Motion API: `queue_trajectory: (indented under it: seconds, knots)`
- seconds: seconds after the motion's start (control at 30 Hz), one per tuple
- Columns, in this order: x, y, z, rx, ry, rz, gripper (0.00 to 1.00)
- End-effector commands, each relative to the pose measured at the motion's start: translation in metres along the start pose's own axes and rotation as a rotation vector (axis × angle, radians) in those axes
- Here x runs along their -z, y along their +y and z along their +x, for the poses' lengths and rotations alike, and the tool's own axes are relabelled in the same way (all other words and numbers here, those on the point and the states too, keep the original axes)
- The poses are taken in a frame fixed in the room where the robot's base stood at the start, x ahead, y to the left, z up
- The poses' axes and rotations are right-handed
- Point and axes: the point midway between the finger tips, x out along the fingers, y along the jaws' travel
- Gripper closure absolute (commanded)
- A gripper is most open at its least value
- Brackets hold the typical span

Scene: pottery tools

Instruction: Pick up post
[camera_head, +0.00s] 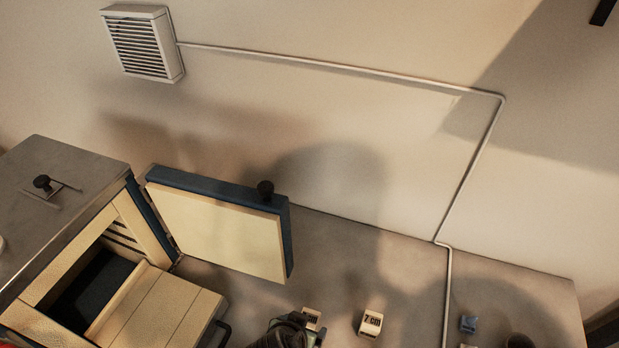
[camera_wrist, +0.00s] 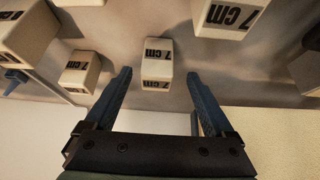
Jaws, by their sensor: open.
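Other posts are at the left (camera_wrist: 79,73), the far left edge (camera_wrist: 27,34) and the upper right (camera_wrist: 229,17). My gripper (camera_wrist: 158,76) is open and empty, with blue fingers. In the head view a post (camera_head: 371,323) stands near the bottom, and another (camera_head: 311,318) is partly hidden by my arm.
An open kiln (camera_head: 75,215) stands at the left, its cream-lined door (camera_head: 220,228) swung out over the worktop. A pipe (camera_head: 446,290) runs down the wall and across the worktop. The worktop behind the posts is mostly clear.

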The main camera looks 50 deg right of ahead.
Motion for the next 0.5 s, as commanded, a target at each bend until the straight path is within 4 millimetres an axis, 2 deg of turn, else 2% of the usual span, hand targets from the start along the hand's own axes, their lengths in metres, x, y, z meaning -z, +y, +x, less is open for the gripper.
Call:
queue_trajectory:
  seconds: [0.17,0.5]
  knots:
    - [0.002,0.002,0.011,-0.002,-0.002,0.001,0.12]
    - [0.002,0.004,0.048,0.000,0.000,0.001,0.12]
